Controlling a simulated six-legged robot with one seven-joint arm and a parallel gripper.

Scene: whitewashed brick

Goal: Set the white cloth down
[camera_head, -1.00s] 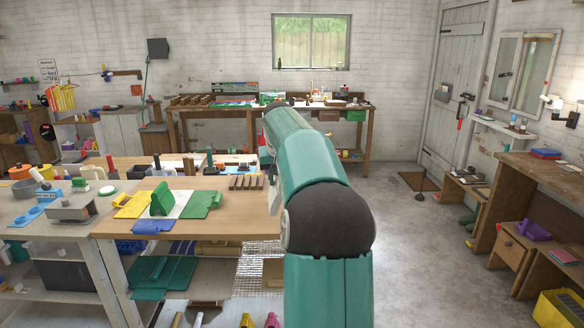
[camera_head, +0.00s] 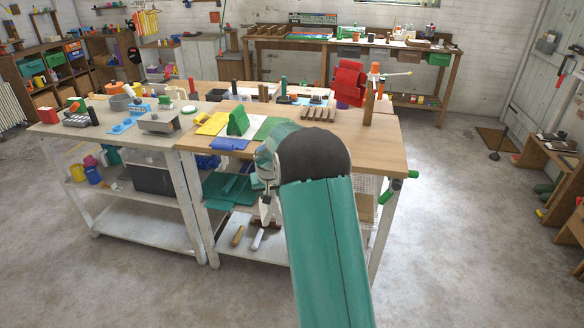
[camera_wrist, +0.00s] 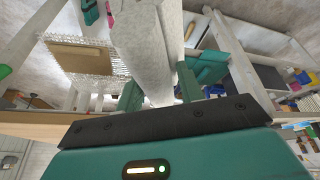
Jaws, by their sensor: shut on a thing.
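The white cloth (camera_wrist: 150,45) hangs long and folded between the two green fingers of my gripper (camera_wrist: 158,92) in the wrist view. The gripper is shut on it. In the head view my gripper (camera_head: 266,190) is partly hidden by my arm, and a pale part of the cloth (camera_head: 269,210) shows below it. Gripper and cloth appear in front of the wooden workbench (camera_head: 345,147), below the level of its top. The cloth's lower end is hard to make out.
The workbench top holds a green block (camera_head: 238,122), a yellow piece (camera_head: 212,124) and a blue piece (camera_head: 229,144). Its lower shelf carries green pieces and tools. A red thing (camera_head: 348,82) stands at the back right. Grey floor (camera_head: 450,220) is open on the right.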

